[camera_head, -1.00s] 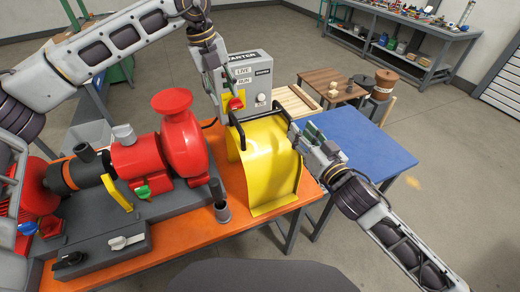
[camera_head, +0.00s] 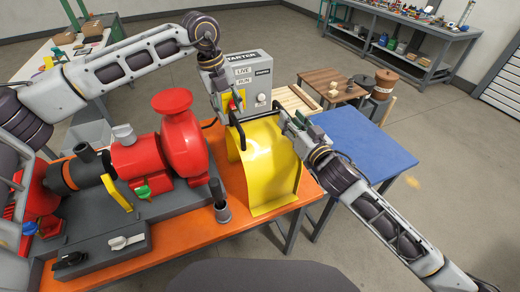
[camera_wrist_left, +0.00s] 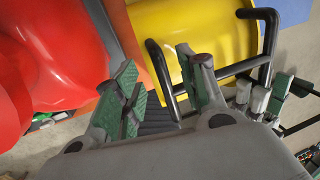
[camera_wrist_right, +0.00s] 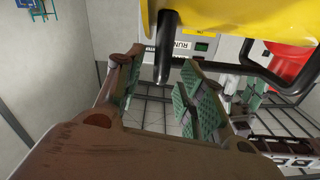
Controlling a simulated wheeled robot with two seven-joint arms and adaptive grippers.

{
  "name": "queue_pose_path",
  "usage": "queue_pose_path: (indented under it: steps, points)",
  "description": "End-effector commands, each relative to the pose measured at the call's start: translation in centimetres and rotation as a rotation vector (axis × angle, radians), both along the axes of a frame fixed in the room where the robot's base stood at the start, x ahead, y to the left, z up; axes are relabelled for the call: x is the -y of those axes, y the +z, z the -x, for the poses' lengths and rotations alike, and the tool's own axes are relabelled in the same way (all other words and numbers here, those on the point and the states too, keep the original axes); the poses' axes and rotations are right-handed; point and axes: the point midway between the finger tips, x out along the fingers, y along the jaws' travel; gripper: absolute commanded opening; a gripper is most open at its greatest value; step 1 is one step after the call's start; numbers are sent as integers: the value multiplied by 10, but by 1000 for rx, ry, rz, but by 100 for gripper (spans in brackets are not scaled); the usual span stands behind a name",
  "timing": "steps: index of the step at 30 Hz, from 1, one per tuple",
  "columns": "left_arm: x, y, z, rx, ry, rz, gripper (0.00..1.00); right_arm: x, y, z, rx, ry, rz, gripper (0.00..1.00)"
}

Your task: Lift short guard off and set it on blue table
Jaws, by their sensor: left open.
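The yellow curved guard (camera_head: 268,165) stands on the orange table (camera_head: 232,222), right of the red pump. Its black handle (camera_head: 236,132) runs along the top and also shows in the left wrist view (camera_wrist_left: 222,73). My left gripper (camera_head: 224,112) is open at the handle's left end; in its wrist view a bent handle end lies between the open fingers (camera_wrist_left: 155,75). My right gripper (camera_head: 285,120) is open at the guard's upper right; a black bar end appears between its fingers (camera_wrist_right: 163,72). Contact cannot be told. The blue table (camera_head: 362,145) is clear, to the right.
The grey starter box (camera_head: 248,80) stands close behind the guard and left gripper. The red pump (camera_head: 180,140) is just left. A grey cup-like post (camera_head: 221,212) stands at the guard's front left. A wooden table (camera_head: 335,84) with small items is behind the blue table.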

Motion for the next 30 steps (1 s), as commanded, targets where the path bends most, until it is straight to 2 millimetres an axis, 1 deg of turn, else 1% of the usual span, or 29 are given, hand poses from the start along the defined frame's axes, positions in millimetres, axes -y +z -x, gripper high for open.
queue_pose_path:
  steps: [3,12,24,30]
  points:
    - [2,-9,0,-2,0,-1,41,-4,1,-8,1,0,0,39]
    - [4,-22,-2,0,0,-1,41,-9,1,-20,1,0,0,39]
    - [4,-24,-2,0,0,-1,41,-11,0,-22,0,0,0,39]
    - [4,-24,-2,0,0,0,15,-10,0,-22,0,0,0,13]
